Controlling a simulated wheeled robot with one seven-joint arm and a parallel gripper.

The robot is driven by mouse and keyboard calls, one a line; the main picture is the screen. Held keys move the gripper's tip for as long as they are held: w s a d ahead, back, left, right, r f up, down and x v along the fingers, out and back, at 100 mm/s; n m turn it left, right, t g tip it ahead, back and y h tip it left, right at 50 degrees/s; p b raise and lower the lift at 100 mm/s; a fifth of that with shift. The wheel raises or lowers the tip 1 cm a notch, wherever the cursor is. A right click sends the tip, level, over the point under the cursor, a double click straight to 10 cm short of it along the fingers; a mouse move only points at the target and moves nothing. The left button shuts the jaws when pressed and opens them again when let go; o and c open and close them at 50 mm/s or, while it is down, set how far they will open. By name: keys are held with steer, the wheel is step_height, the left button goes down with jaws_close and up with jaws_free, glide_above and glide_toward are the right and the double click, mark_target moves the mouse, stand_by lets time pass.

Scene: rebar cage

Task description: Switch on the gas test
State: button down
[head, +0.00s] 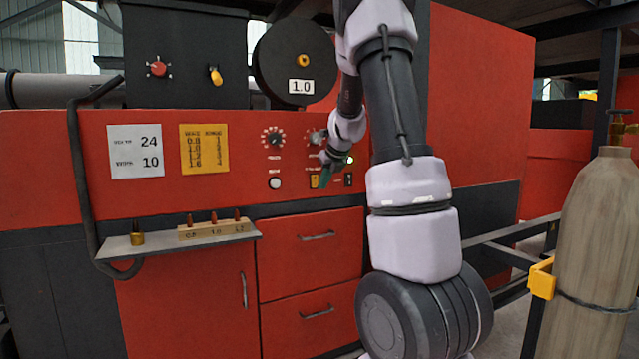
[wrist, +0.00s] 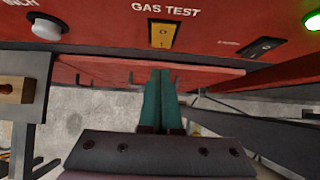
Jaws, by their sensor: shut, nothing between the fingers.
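The gas test switch (wrist: 161,34) is a yellow and black rocker under the white "GAS TEST" lettering on the red panel. It also shows in the head view (head: 314,181), just left of my gripper. I cannot tell which side of the rocker is pressed in. My gripper (wrist: 161,73) has green fingers shut together with nothing between them. The fingertips point at the panel, just below the switch in the wrist view, and seem apart from it. In the head view, my gripper (head: 325,174) is in front of the panel, partly hidden by my arm.
A white button (wrist: 46,28) is left of the switch, and a black rocker (wrist: 265,47) is right. A green lamp (wrist: 312,20) glows at upper right. Dials (head: 273,138) sit above. A shelf (head: 130,245) juts out at lower left. A gas cylinder (head: 590,230) stands right.

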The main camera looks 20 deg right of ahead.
mark_target(315, 181)
steer(key=shift+w+a+f, duration=0.1)
steer(key=shift+w, duration=1.35)
